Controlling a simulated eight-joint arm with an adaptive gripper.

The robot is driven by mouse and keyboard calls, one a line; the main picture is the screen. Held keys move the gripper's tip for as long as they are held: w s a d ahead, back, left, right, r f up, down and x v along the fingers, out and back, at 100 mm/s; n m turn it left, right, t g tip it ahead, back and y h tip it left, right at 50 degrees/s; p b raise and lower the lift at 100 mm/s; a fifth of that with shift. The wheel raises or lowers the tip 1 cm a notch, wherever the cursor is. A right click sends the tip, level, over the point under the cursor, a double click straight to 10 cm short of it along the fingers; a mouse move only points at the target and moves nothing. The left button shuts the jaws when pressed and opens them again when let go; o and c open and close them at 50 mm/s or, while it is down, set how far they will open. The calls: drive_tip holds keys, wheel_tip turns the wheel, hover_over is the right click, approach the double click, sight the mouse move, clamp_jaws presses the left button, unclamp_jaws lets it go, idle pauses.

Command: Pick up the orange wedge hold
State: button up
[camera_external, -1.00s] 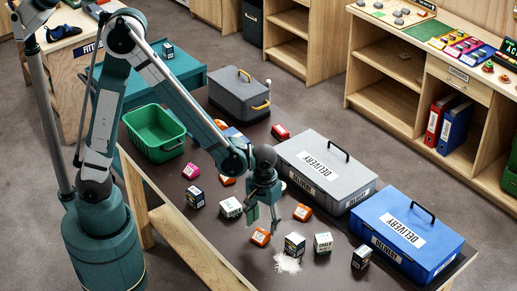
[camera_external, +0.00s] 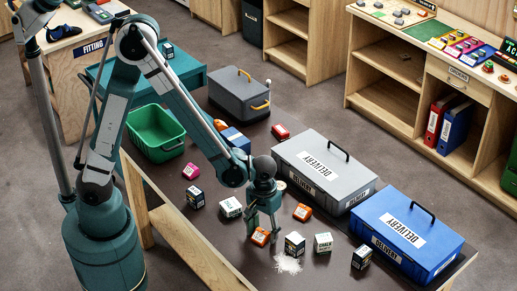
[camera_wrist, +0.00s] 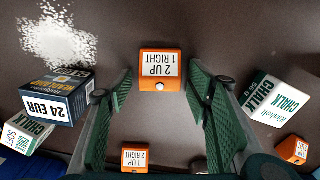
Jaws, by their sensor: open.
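An orange hold (camera_wrist: 160,70) labelled "2 UP 1 RIGHT" lies on the dark table between and just beyond my fingertips in the wrist view. In the external view this orange hold (camera_external: 260,238) is at the fingertips, partly covered by them. My gripper (camera_external: 263,230) is open, pointing down, with one finger on each side of the hold. In the wrist view, my gripper (camera_wrist: 163,92) shows gaps on both sides of it. Another orange hold (camera_wrist: 135,158) labelled "1 UP 2 RIGHT" lies nearer the wrist view's bottom edge; it also shows in the external view (camera_external: 302,212).
A dark boxed item (camera_wrist: 60,98) stands close to my left finger, and a chalk box (camera_wrist: 272,108) stands right of my right finger. White powder (camera_external: 288,264) lies on the table. Grey (camera_external: 322,172) and blue (camera_external: 405,232) delivery cases stand to the right. A green bin (camera_external: 156,132) is at left.

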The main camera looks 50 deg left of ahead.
sight(263, 232)
drive_tip(key=c, duration=1)
drive_tip(key=shift+r, duration=0.1)
drive_tip(key=shift+r+p, duration=0.95)
drive_tip(key=shift+r, duration=3.95)
